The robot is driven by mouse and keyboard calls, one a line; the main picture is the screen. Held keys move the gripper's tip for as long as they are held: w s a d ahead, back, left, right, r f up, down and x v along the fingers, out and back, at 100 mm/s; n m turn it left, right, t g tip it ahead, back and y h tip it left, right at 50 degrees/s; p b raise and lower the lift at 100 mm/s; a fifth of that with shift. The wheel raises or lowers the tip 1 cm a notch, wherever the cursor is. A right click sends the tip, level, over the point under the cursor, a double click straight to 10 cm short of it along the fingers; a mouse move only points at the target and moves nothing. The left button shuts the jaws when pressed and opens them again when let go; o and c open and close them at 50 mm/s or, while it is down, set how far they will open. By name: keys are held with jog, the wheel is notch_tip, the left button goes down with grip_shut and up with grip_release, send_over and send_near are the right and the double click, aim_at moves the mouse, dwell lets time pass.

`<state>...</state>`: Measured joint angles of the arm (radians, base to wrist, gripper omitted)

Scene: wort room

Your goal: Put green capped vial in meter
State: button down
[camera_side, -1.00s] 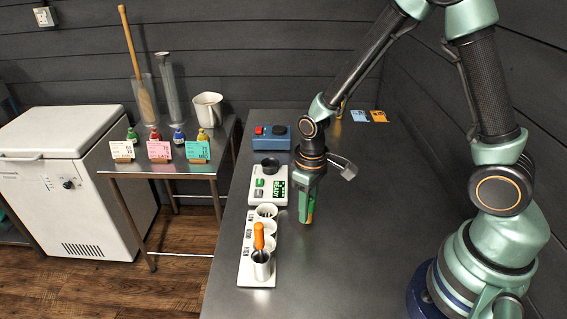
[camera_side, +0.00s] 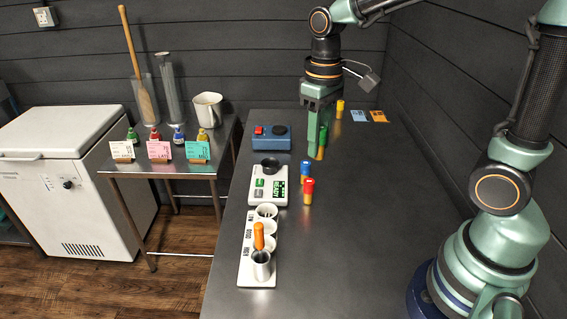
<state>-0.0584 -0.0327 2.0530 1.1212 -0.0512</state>
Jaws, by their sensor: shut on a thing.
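The green capped vial (camera_side: 323,142) is upright, with its amber lower part showing below the green cap. My gripper (camera_side: 316,150) points straight down at it and is shut on it; the left finger partly hides the vial. I cannot tell whether the vial's base is touching the bench. The meter (camera_side: 281,199) is a white box with a green READY display and a dark round well (camera_side: 270,164) at its back. It stands to the left and nearer the camera than my gripper. The well appears empty.
A blue capped vial (camera_side: 305,170) and a red capped vial (camera_side: 308,190) stand just right of the meter. A yellow capped vial (camera_side: 340,108) stands behind. A blue device (camera_side: 272,138) is left of my gripper. A white rack (camera_side: 247,272) with cups is in front. The bench right side is clear.

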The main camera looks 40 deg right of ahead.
jog(key=w+d+r+n, duration=0.1)
jog(key=w+d+r, duration=0.15)
jog(key=w, duration=0.75)
jog(key=w+d+r, duration=0.1)
jog(key=w+r, duration=0.2)
jog(key=w, duration=0.6)
send_over(269, 181)
jog(key=w+d, duration=0.3)
notch_tip(269, 181, down, 20)
jog(key=shift+w+d+f, duration=0.15)
jog(key=shift+f, duration=0.05)
jog(key=shift+f, duration=0.15)
